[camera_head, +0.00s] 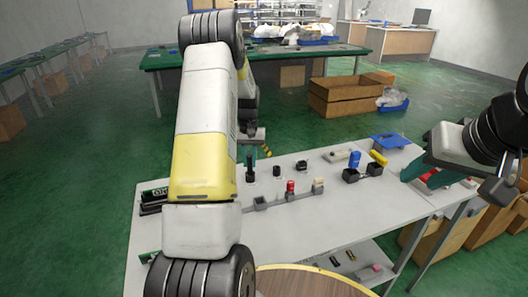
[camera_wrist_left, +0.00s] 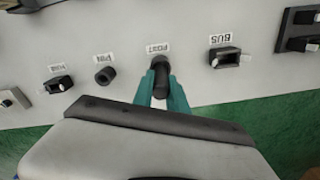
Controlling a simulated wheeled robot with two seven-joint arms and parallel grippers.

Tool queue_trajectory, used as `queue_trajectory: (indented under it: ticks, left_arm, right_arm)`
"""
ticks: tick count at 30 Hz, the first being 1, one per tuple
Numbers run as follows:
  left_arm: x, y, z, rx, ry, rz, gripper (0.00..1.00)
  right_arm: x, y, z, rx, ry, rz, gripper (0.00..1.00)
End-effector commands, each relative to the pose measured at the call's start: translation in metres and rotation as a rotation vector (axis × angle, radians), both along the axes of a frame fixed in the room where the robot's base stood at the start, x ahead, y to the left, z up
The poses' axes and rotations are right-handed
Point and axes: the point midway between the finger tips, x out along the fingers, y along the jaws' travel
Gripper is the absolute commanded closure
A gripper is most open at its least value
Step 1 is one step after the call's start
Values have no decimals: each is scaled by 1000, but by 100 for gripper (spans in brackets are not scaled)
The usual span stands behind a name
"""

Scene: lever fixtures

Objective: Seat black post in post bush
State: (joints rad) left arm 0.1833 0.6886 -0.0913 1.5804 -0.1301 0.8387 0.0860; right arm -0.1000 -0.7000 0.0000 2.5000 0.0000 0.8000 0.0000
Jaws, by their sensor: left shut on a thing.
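The black post (camera_head: 250,174) is between the teal fingers of my left gripper (camera_head: 251,155), above the grey-white table. In the left wrist view the black post (camera_wrist_left: 160,68) stands between the teal fingertips of the left gripper (camera_wrist_left: 163,92), beside a label that reads POST. I cannot make out a separate post bush; the post and fingers cover the spot below them, so I cannot tell whether the post's lower end is in it. My right gripper (camera_head: 414,170) is at the table's right side near a red item; its fingers' opening is unclear.
In the left wrist view a black ring-like piece (camera_wrist_left: 105,75) stands by the PIN label and a black socket (camera_wrist_left: 228,57) by the BUS label. A row fixture with a red knob (camera_head: 290,187) is in front. The near right table top (camera_head: 350,212) is bare.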

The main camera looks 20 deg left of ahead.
Motion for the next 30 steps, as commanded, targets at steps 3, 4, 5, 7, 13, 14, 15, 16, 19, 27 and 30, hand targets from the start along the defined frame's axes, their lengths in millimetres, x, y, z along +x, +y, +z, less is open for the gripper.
queue_trajectory:
  ticks: [3,4,5,7,13,14,15,16,19,27,30]
  left_arm:
    - [0,0,-3,0,1,0,100]
    - [0,0,-4,0,1,0,100]
    - [0,0,-5,0,1,0,100]
    - [0,0,-6,0,1,0,100]
    - [0,0,-11,0,0,0,100]
    - [0,0,-12,0,0,0,100]
    - [0,0,-13,0,0,0,100]
    - [0,0,-14,0,0,0,100]
    - [0,0,-16,0,0,0,100]
    - [0,0,-23,0,1,0,100]
    - [0,0,-26,0,0,0,100]
  right_arm:
    - [0,0,0,0,0,0,64]
    - [0,0,0,0,0,0,64]
    - [0,0,0,0,0,0,64]
    - [0,0,0,0,0,0,64]
    - [0,0,0,0,0,0,64]
    - [0,0,0,0,0,0,64]
    - [0,0,0,0,0,0,64]
    - [0,0,0,0,0,0,64]
    - [0,0,0,0,0,0,64]
    - [0,0,0,0,0,0,64]
    - [0,0,0,0,0,0,64]
